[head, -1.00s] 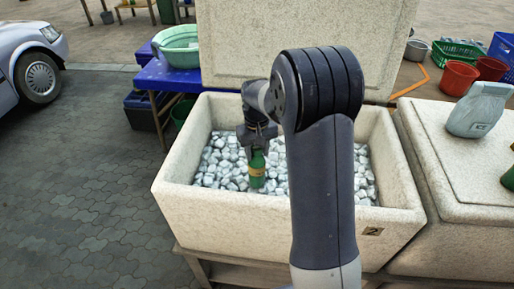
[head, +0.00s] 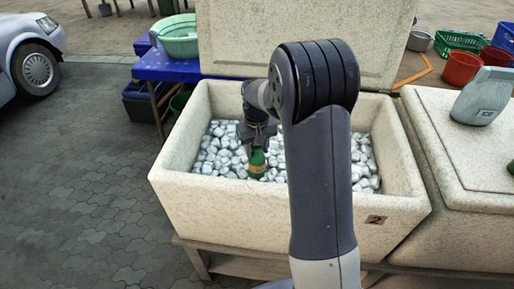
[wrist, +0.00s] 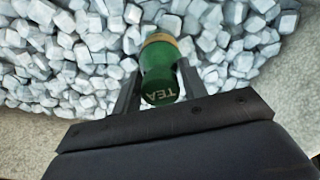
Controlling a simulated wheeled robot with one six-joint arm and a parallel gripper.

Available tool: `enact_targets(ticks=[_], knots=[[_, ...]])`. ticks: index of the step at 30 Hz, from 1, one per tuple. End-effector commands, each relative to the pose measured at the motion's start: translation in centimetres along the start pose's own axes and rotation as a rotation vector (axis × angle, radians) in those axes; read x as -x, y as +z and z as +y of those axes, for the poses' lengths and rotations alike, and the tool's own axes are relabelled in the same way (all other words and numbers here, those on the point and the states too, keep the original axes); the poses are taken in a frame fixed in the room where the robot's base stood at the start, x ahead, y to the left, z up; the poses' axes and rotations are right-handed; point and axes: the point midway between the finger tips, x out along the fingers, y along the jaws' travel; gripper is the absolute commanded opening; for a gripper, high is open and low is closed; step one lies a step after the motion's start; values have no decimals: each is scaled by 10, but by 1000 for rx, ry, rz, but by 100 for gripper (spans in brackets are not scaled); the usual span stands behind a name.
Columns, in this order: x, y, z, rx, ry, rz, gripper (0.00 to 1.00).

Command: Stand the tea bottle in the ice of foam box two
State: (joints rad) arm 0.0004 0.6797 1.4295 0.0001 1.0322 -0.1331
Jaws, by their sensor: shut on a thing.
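The tea bottle (head: 257,164) is green with a tan band and stands about upright inside foam box two (head: 190,190), a pale box marked with a 2. In the wrist view the bottle (wrist: 160,75) shows the letters TEA and sits between the two fingers. My gripper (head: 257,142) is shut on its upper part; the fingers also show in the wrist view (wrist: 158,82). The bottle's lower end meets the ice (head: 225,160) and appears partly sunk in it; how deep is hidden.
The box's raised lid (head: 300,40) stands behind it. A second closed foam box (head: 470,150) adjoins on the right, with a grey bag (head: 482,97) on top. A blue table (head: 165,68) with a green basin (head: 178,38) is at back left. My arm hides part of the ice.

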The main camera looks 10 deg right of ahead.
Motion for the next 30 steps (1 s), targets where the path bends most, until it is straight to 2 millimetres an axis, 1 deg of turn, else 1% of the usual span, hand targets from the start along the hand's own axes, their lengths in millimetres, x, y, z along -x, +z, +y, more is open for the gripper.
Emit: enact_targets(ticks=[14,30], knots=[[-1,0,0,0,0,1,18],[-12,0,0,0,0,0,18]])
